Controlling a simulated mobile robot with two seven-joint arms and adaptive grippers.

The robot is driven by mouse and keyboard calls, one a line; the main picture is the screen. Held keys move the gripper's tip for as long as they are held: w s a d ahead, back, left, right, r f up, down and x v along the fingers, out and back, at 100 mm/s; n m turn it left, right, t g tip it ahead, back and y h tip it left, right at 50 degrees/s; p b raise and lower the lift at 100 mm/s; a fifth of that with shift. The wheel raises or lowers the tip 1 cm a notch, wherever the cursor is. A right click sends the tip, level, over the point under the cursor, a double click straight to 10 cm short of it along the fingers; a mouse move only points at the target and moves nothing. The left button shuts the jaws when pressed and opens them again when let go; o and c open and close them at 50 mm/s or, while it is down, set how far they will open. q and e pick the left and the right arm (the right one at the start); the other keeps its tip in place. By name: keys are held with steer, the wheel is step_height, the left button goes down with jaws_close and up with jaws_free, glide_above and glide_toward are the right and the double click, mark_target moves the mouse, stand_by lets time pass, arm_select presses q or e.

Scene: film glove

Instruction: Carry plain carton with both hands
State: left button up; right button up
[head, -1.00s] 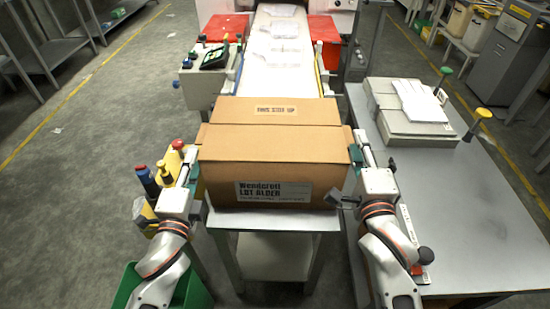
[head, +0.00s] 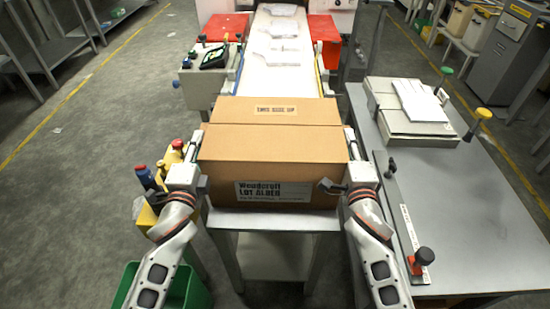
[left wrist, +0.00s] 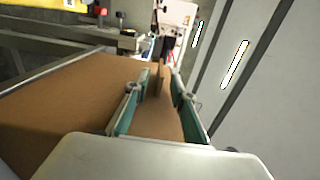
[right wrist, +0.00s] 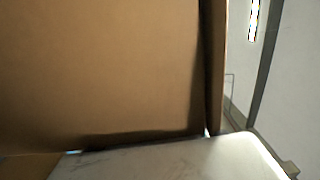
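The plain carton (head: 265,155), brown with a white label on its front, sits closed and level on a small grey stand. My left gripper (head: 199,150) is at its left side and my right gripper (head: 352,150) at its right side. In the left wrist view, the green-padded fingers of the left gripper (left wrist: 160,85) stand apart, with a brown cardboard edge between them and gaps showing. In the right wrist view, the carton (right wrist: 100,70) fills most of the picture at close range. The right fingers are hidden there, so their opening and contact are unclear.
A grey table (head: 470,220) with a flat device (head: 415,110) is close on the right. A green bin (head: 190,290) stands at lower left. Floor is free farther left.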

arm_select(q)
steer(key=shift+c, duration=0.3)
arm_select(e)
steer(key=shift+c, duration=0.3)
arm_select(q)
jaws_close()
arm_select(e)
jaws_close()
arm_select(q)
steer(key=shift+r, duration=0.15)
arm_select(e)
steer(key=shift+r, duration=0.1)
